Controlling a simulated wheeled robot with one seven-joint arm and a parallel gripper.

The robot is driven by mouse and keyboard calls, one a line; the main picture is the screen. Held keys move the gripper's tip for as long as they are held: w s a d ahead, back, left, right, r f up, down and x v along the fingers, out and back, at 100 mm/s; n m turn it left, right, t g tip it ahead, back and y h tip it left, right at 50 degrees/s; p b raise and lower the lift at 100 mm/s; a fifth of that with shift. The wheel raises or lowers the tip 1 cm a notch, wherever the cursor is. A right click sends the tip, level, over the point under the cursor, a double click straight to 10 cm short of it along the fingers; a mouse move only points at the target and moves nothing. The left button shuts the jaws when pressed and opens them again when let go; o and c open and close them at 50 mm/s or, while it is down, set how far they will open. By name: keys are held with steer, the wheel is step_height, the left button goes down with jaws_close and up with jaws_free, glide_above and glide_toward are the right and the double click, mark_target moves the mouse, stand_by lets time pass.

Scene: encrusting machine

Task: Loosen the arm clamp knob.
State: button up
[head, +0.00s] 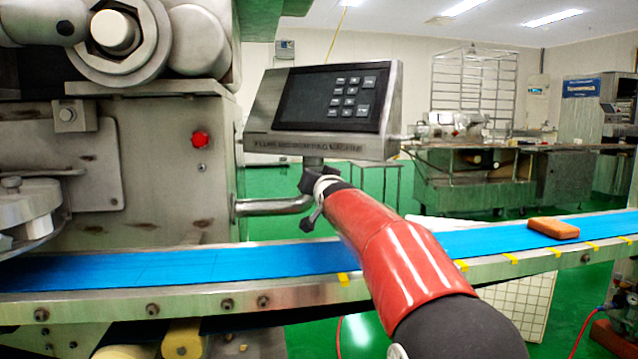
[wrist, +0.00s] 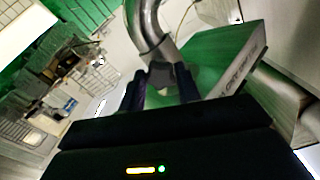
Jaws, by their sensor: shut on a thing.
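The arm clamp knob (wrist: 164,76) shows in the wrist view as a grey, angular piece at the end of a bent metal pipe (wrist: 152,30). My gripper (wrist: 163,90) has its dark fingers on either side of the knob and is shut on it. In the head view my gripper (head: 319,186) is at the end of my red arm, just below the control panel (head: 325,100) and its short post. The knob is hard to tell apart from the dark fingers there. The panel's tilted edge also shows at the right of the wrist view (wrist: 240,58).
A blue conveyor belt (head: 200,266) runs below my arm, with an orange block (head: 553,229) on its right part. The machine housing (head: 130,170) with a red button (head: 200,139) stands close on the left. A steel worktable (head: 470,180) stands farther back.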

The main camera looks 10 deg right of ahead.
steer(key=shift+n, duration=0.4)
steer(key=o, duration=1)
steer(key=shift+s, duration=0.1)
steer(key=s+b, duration=0.1)
steer(key=s, duration=0.6)
steer(key=shift+s+b, duration=0.3)
